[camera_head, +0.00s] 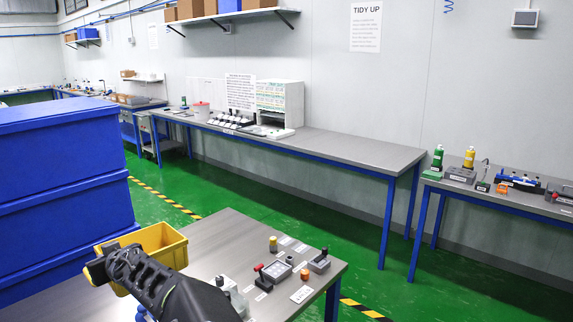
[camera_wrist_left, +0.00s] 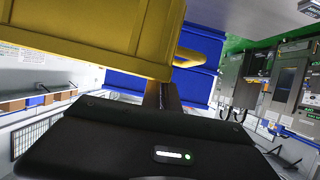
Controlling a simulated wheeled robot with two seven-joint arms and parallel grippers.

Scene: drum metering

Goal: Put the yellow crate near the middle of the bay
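The yellow crate (camera_head: 172,245) is at the left of the near steel table in the head view, partly hidden behind my left gripper (camera_head: 108,264). I cannot tell whether its base rests on the table. In the left wrist view the crate (camera_wrist_left: 85,40) fills the upper left, with its handle (camera_wrist_left: 200,55) sticking out to the right. The dark fingers of my left gripper (camera_wrist_left: 162,95) are close together at the crate's handle side and look shut on it; their tips are hidden. My right gripper is not in view.
Stacked blue crates (camera_head: 60,165) stand at the left, just beyond the yellow crate. The near table (camera_head: 220,235) carries small devices, a red-handled box (camera_head: 277,271) and labels at its right. A long bench (camera_head: 340,148) runs along the wall. Green floor lies between.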

